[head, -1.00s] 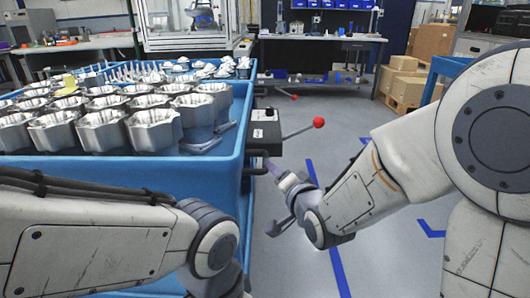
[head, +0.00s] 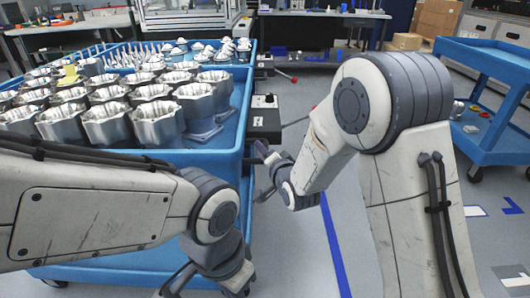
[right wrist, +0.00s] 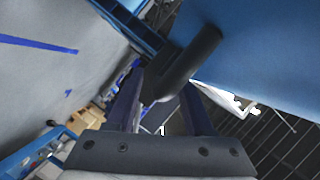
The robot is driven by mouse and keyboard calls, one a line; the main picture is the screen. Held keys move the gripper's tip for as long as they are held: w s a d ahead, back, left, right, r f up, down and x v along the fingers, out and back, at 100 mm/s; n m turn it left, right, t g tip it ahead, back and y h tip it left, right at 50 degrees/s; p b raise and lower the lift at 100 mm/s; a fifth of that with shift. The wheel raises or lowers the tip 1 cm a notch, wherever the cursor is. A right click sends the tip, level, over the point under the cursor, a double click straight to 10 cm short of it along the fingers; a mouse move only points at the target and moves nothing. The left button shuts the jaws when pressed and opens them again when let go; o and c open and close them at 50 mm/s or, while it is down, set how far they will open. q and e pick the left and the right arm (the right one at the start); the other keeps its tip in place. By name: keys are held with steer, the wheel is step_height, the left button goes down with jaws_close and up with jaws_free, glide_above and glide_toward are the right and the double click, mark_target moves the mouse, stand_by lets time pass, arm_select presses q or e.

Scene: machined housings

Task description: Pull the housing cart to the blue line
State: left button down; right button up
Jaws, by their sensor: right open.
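The blue housing cart (head: 120,180) stands at the left in the head view, its top tray filled with silvery machined housings (head: 157,123). A black box (head: 264,115) sits at its right corner. My right gripper (head: 268,158) is beside the cart's right side, just below that box. In the right wrist view my right gripper (right wrist: 160,95) is open, with a black bar handle (right wrist: 190,65) at its fingers; I cannot tell if they touch. My left gripper (head: 175,283) is low in front of the cart, partly out of frame. The blue line (head: 333,245) runs along the floor right of the cart.
A second blue cart (head: 490,88) with small parts on its lower shelf stands at the right. Cardboard boxes (head: 437,20) and a workbench (head: 320,14) are at the back. Grey floor between the carts is clear, partly hidden by my right arm.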

steer(key=shift+c, duration=0.4)
jaws_close()
stand_by(1.0)
